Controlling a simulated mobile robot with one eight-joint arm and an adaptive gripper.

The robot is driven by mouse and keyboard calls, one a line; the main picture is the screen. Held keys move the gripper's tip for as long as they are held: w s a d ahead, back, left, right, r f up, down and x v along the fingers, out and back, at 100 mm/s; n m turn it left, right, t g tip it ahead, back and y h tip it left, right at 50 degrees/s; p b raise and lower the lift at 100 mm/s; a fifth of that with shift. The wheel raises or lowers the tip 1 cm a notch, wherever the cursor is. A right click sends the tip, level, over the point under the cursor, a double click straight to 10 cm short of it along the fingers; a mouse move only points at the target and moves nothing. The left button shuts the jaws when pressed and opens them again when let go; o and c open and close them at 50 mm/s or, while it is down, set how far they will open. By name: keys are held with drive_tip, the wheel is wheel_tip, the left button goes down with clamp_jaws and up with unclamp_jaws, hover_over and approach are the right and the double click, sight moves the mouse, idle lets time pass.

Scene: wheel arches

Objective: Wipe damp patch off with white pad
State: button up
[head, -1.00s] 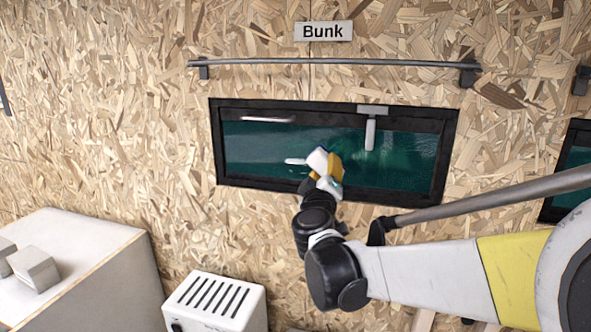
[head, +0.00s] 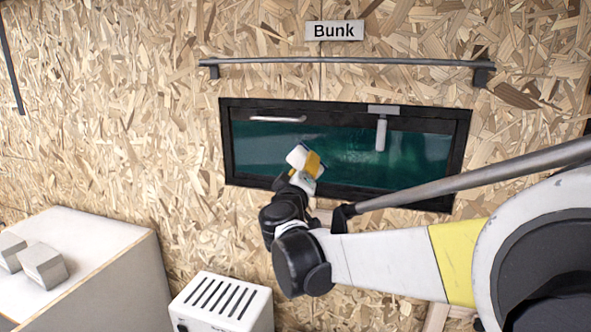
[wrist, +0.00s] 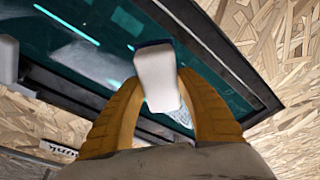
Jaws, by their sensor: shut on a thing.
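The white pad (head: 298,156) is a small pale block held in my gripper (head: 311,166), in front of the left half of the dark window (head: 232,163) under the "Bunk" sign. In the wrist view the pad (wrist: 158,78) stands between the yellow fingers of my gripper (wrist: 165,98), which are shut on it. A faint, mottled lighter area, which may be the damp patch (head: 352,160), shows on the green glass to the right of the pad. I cannot tell whether the pad touches the glass.
A grey rail (head: 350,61) runs above the window. A white handle (head: 277,118) and a grey latch (head: 380,130) stick out at its top. A vented white box (head: 221,303) and a white cabinet (head: 95,262) stand below, at the left.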

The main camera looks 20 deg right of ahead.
sight(289, 163)
drive_tip(key=shift+w+a+b, duration=0.2)
drive_tip(key=shift+w+a, duration=0.4)
drive_tip(key=shift+a, duration=0.25)
drive_tip(key=shift+w+a+b, duration=0.15)
drive_tip(key=shift+w+a, duration=0.4)
drive_tip(key=shift+a, duration=0.3)
drive_tip(key=shift+a+r+v, duration=0.15)
drive_tip(key=shift+v, duration=1.3)
drive_tip(key=shift+a+r+v, duration=0.1)
drive_tip(key=shift+r+v, duration=0.1)
drive_tip(key=shift+v, duration=1.3)
drive_tip(key=shift+w, duration=0.1)
drive_tip(key=v, duration=0.3)
drive_tip(key=shift+w+a+r, duration=0.1)
drive_tip(key=shift+a+r, duration=0.1)
drive_tip(key=shift+w, duration=0.1)
